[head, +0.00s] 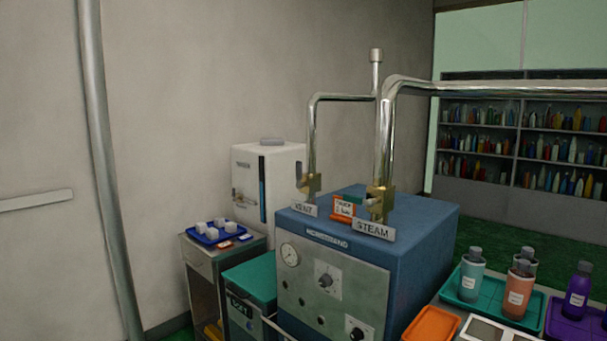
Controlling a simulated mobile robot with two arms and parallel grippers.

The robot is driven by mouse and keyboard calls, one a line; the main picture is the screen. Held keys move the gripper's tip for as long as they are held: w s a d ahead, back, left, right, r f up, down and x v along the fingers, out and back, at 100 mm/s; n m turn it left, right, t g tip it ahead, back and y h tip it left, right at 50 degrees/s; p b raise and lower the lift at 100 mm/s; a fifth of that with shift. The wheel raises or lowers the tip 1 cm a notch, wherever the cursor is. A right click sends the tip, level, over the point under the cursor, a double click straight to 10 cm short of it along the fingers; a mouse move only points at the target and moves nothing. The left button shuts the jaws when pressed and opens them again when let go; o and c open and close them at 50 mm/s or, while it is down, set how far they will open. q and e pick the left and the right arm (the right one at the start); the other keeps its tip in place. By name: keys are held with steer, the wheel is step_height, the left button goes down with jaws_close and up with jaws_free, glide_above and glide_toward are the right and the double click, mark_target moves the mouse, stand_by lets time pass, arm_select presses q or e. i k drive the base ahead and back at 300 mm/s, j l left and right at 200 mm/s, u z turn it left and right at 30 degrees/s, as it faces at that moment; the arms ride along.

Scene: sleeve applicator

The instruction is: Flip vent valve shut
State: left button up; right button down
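The vent valve (311,182) is a brass body on the thinner steel pipe at the back left of the blue machine (425,225). Its dark handle (299,171) seems to stand upright on the left side of the pipe. A grey VENT label (304,209) sits just below it. A second brass valve (379,200) is on the thicker pipe, above the STEAM label (374,230). Neither of my grippers shows in the head view.
A white dispenser (270,170) and a blue tray (208,238) with white cups stand left of the machine. A teal-topped box (250,281) is beside it. Bottles (472,272) on trays and an orange tray (432,324) are at front right. Space above the machine's left side is clear.

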mark_target(298, 185)
steer(key=i+j, duration=0.15)
steer(key=j, duration=0.2)
steer(key=i+j+z, duration=0.1)
steer(key=j, duration=0.25)
steer(key=i+j, duration=0.25)
steer(key=i+j+z, duration=0.1)
steer(key=j, duration=0.35)
steer(key=i+j, duration=0.2)
steer(key=j, duration=0.2)
steer(key=i+j+z, duration=0.1)
steer(key=j, duration=0.25)
steer(key=i+j, duration=0.15)
steer(key=j, duration=0.25)
steer(key=i+j+z, duration=0.1)
steer(key=j, duration=0.25)
steer(key=i, duration=0.05)
